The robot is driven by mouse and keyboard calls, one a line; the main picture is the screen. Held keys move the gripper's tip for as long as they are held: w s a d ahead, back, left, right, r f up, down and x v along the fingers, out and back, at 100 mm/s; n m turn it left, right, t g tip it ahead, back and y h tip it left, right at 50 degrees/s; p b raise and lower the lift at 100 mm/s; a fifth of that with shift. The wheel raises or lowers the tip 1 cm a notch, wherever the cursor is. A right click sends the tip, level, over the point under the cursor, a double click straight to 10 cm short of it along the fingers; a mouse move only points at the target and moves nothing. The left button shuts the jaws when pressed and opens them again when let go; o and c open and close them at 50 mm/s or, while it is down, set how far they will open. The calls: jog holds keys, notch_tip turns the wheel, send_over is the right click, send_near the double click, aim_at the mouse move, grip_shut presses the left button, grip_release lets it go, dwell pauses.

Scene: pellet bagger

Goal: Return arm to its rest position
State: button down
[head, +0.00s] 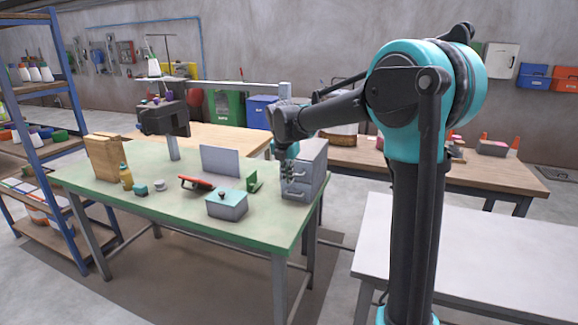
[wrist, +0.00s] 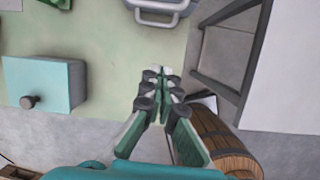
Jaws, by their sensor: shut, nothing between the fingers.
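My gripper (head: 288,172) hangs at the end of my teal and dark arm, at the front right end of the green table (head: 95,180), just in front of a grey drawer unit (head: 311,165) in the head view. In the wrist view my gripper (wrist: 162,72) has its dark and green fingers together with nothing between them. It is over the table's edge, with floor to the right. A grey handle (wrist: 158,20) lies beyond the fingertips, apart from them in the picture. The exact height above the table is hard to tell.
A wooden barrel (wrist: 225,143) stands below right. A white table (head: 480,250) is bare.

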jog(key=s+d+f+m, duration=0.5)
jog(key=s+d+m, duration=0.1)
jog(key=s+m, duration=0.3)
jog(key=s+d+f+m, duration=0.6)
jog(key=s+d+m, duration=0.1)
jog(key=s+m, duration=0.3)
jog(key=s+d+f+m+t+y, duration=0.1)
jog(key=s+d+f+m, duration=0.4)
jog(key=s+m, duration=0.5)
jog(key=shift+s+d+f+m, duration=0.15)
jog(key=shift+d+f+m, duration=0.05)
jog(key=shift+d+m, duration=0.35)
jog(key=shift+s+d+f+m, duration=0.1)
jog(key=shift+d+f+m, duration=0.05)
jog(key=shift+d+m, duration=0.4)
jog(key=shift+d, duration=0.1)
